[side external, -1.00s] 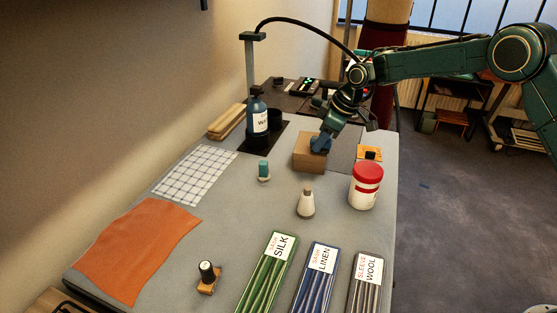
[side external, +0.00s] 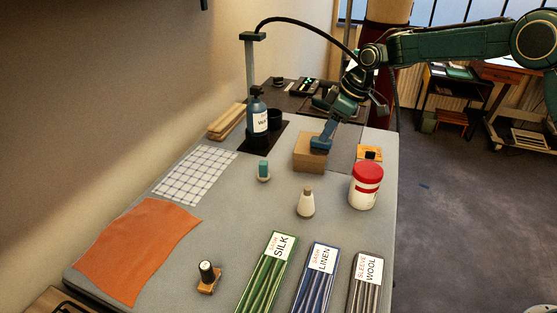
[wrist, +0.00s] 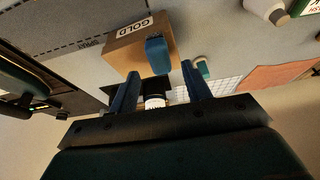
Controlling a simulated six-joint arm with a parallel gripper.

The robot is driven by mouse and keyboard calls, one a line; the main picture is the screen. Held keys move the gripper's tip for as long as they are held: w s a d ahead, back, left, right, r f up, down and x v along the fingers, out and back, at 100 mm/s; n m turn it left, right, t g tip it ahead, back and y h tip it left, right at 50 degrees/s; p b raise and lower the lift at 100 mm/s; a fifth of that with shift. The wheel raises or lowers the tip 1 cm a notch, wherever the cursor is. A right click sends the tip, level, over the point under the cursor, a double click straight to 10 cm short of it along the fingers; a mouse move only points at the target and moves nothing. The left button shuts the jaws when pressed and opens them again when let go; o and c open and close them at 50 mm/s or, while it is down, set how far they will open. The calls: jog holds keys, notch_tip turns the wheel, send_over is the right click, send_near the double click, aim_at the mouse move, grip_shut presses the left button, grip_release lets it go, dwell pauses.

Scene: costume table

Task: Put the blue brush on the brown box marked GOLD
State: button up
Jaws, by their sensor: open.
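The brown box (side external: 309,161) stands toward the far end of the table. Its white GOLD label shows in the wrist view on the box (wrist: 118,52). The blue brush (side external: 320,145) is on top of the box, near its right edge in the side view. In the wrist view the brush (wrist: 157,54) appears to rest on the box, at the edge nearest my gripper. My gripper (side external: 331,127) is just above and behind it. In the wrist view my gripper (wrist: 160,69) has its two blue fingers apart, with nothing held between them.
A blue bottle (side external: 258,112) stands at the left rear.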

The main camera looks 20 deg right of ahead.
jog(key=v, duration=0.7)
jog(key=shift+r, duration=0.25)
jog(key=shift+s+d, duration=0.1)
jog(key=shift+s, duration=0.05)
jog(key=s+d+r+m+h, duration=0.1)
jog(key=s+r, duration=0.3)
jog(key=s, duration=0.3)
jog(key=s+d+r+m+t, duration=0.1)
jog(key=s+r+m, duration=0.15)
jog(key=s, duration=0.45)
jog(key=s+r+m+h, duration=0.1)
jog(key=s+r, duration=0.3)
jog(key=s, duration=0.2)
jog(key=s+d+f+m, duration=0.2)
jog(key=s, duration=0.8)
jog(key=s+d+f+m+t+h, duration=0.1)
jog(key=s+d+f+m, duration=0.1)
jog(key=s, duration=0.9)
jog(key=shift+f, duration=0.55)
